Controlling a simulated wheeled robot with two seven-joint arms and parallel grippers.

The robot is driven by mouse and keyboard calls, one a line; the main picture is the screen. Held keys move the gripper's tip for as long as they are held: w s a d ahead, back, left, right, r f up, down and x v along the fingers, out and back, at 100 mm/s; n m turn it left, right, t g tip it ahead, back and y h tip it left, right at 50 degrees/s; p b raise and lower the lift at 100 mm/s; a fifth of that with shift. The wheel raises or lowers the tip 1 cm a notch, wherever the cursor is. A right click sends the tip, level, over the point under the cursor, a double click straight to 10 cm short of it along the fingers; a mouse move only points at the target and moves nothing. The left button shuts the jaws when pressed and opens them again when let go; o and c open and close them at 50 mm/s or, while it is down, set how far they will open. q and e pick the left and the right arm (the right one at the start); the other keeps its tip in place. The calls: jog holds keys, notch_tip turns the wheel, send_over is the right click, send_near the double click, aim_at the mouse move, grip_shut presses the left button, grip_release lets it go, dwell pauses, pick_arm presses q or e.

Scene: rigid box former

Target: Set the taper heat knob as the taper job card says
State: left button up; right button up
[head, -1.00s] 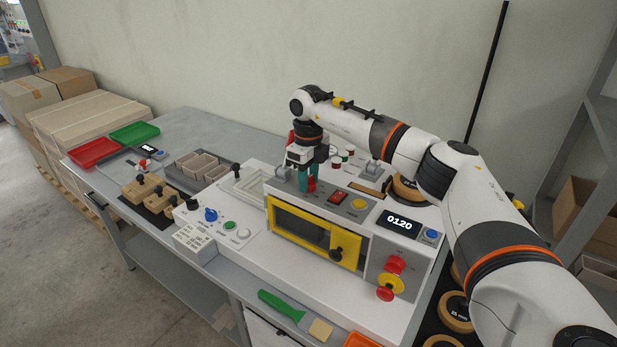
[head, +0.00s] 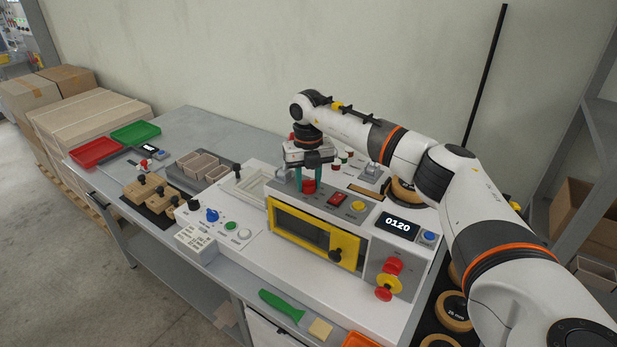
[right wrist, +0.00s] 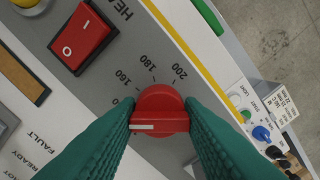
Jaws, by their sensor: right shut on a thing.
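The red taper heat knob (right wrist: 160,104) sits on the grey top panel of the machine. It also shows in the head view (head: 309,187). My right gripper (head: 308,182) points down with its two green fingers (right wrist: 160,122) on either side of the knob, shut on it. The knob's white pointer line points left in the right wrist view. Scale marks 160, 180 and 200 are readable above the knob; a further mark at its left is partly hidden by a finger. A white printed card (head: 195,238) stands at the front left; its text is too small to read. My left gripper is not in view.
A red rocker switch (right wrist: 82,38) lies close beside the knob. The display (head: 398,225) reads 0120, near a red and yellow emergency stop (head: 388,281). Wooden blocks (head: 142,190), red (head: 96,151) and green trays (head: 134,133) are at left.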

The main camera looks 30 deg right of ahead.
aim_at(309, 180)
jog(key=m, duration=0.3)
jog(key=shift+r+m+p, duration=0.15)
jog(key=shift+m+p, duration=0.25)
jog(key=shift+w+m+p, duration=0.1)
jog(key=shift+m+p, duration=0.25)
jog(key=shift+m, duration=1.45)
jog(key=o, duration=1)
notch_tip(309, 180, up, 12)
jog(key=b, duration=0.3)
